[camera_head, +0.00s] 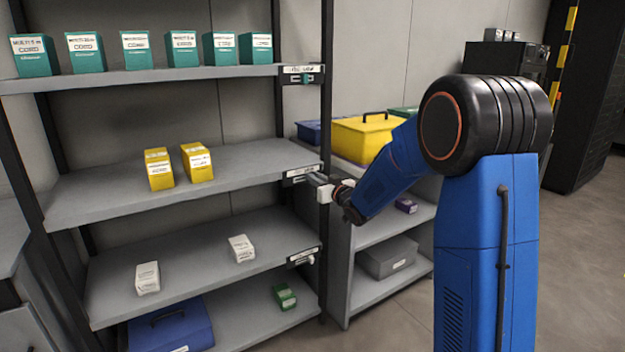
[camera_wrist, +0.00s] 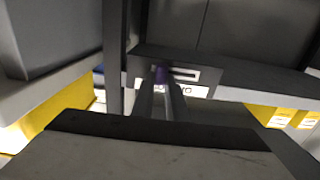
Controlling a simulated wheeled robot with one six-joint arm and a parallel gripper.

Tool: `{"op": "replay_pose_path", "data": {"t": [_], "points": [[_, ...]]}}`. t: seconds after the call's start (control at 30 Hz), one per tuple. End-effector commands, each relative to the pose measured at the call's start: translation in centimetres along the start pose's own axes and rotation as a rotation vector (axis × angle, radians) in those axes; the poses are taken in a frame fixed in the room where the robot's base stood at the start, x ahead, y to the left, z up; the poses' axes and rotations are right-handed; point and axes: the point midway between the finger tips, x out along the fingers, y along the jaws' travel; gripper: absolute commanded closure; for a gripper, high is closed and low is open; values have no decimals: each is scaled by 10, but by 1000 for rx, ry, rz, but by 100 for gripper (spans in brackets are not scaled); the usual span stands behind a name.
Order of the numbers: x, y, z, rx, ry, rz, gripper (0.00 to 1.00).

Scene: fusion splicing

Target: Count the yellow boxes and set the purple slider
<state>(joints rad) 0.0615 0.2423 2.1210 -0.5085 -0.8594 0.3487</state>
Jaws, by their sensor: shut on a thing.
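Two yellow boxes with white labels, one (camera_head: 158,169) beside the other (camera_head: 197,162), stand on the middle shelf (camera_head: 240,178). They also show at the right edge of the wrist view (camera_wrist: 284,116). The purple slider (camera_wrist: 161,71) sits in a dark slotted plate with a white label on that shelf's front edge, near the left end of the slot in the wrist view. My gripper (camera_wrist: 162,82) is shut on the slider. In the head view my gripper (camera_head: 315,179) is at the right end of the shelf edge and hides the slider.
Teal boxes (camera_head: 133,51) line the top shelf, whose edge has its own slider plate (camera_head: 303,76). Two white boxes (camera_head: 241,248) are on the shelf below. A blue case (camera_head: 170,328) and green box (camera_head: 284,296) sit lowest. A rack with a yellow case (camera_head: 365,138) stands close right.

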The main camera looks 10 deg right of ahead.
Motion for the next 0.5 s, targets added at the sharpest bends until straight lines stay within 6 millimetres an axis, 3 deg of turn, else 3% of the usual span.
{"op": "replay_pose_path", "data": {"t": [0.03, 0.07, 0.1, 0.13, 0.5], "points": [[0, 2, 0, 1, 0, 4, 100], [0, 2, 0, 1, 0, 4, 80], [0, 2, 0, 1, 0, 4, 70], [0, 2, 0, 1, 0, 4, 67], [-4, 2, 0, 0, 0, 3, 67]]}}
